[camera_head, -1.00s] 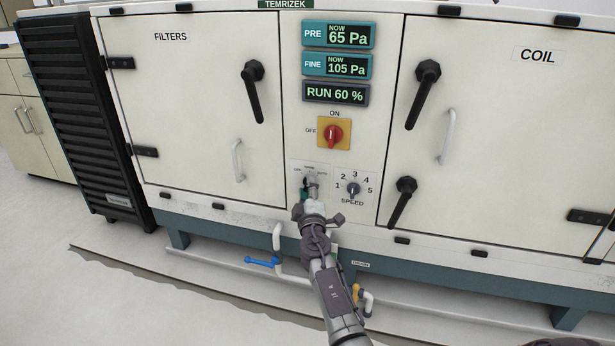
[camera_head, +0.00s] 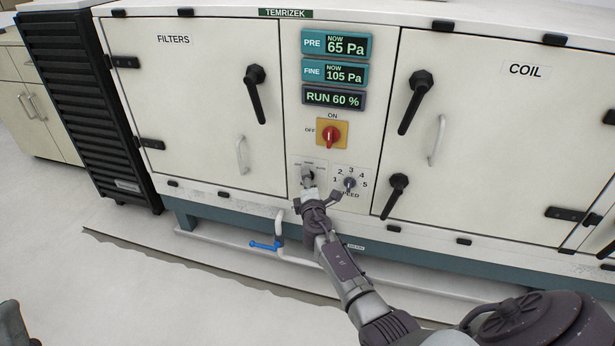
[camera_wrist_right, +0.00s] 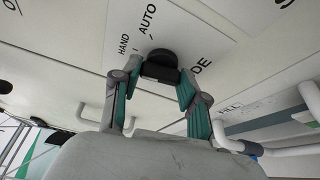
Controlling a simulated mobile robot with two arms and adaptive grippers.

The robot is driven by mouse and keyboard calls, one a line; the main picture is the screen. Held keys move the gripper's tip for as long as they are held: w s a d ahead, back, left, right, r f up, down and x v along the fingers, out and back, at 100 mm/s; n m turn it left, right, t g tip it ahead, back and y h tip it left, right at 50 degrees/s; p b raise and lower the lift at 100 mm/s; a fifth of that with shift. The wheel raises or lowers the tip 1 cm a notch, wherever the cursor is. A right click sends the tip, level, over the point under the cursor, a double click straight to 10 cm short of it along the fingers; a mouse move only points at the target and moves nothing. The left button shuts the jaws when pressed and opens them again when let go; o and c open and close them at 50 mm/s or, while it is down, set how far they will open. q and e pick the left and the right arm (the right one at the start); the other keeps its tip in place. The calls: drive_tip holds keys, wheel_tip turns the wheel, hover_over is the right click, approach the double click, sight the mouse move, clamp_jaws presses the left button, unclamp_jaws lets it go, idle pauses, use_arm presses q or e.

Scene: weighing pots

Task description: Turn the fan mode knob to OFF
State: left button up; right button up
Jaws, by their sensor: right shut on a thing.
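The fan mode knob (camera_wrist_right: 160,60) is a dark round knob on the white panel, with HAND and AUTO printed beside it in the right wrist view. In the head view the knob's small plate (camera_head: 308,165) sits below the red and yellow switch, and the gripper covers much of the knob. My right gripper (camera_head: 308,184) is at the knob. In the wrist view its fingers (camera_wrist_right: 158,74) are closed on the knob's two sides. I cannot tell which label the knob points to; OFF is not readable.
The speed knob (camera_head: 349,183) is close to the right of my gripper. The red ON/OFF switch (camera_head: 331,134) is above. Door handles (camera_head: 256,92) stick out on both sides. A pipe with a blue lever (camera_head: 264,246) is below left. The floor in front is clear.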

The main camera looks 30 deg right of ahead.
use_arm(q)
drive_tip(key=w+f+g+y+p, duration=0.2)
drive_tip(key=w+f+g, duration=0.1)
drive_tip(key=f+g, duration=0.4)
drive_tip(key=w+f+g+y+p, duration=0.25)
drive_tip(key=w+f+g, duration=0.2)
drive_tip(key=f, duration=0.45)
drive_tip(key=s+a+f+g+y+p, duration=0.1)
drive_tip(key=s+a+f+g+p, duration=0.1)
drive_tip(key=s+f+g, duration=0.4)
drive_tip(key=s+a+f+n+g+y+p, duration=0.1)
drive_tip(key=s+a+f+g, duration=0.3)
drive_tip(key=s, duration=0.6)
wheel_tip(320, 180, down, 2)
drive_tip(key=g+y+p, duration=0.1)
drive_tip(key=g, duration=0.2)
drive_tip(key=shift+s+a+p, duration=0.15)
drive_tip(key=shift+a+p, duration=0.15)
use_arm(e)
drive_tip(key=n+g, duration=0.1)
drive_tip(key=n, duration=0.2)
drive_tip(key=n+g, duration=0.2)
drive_tip(key=shift+a+n, duration=0.15)
drive_tip(key=shift+n, duration=0.25)
drive_tip(key=o, duration=1.1)
drive_tip(key=shift+w, duration=0.1)
drive_tip(key=shift+o, duration=0.2)
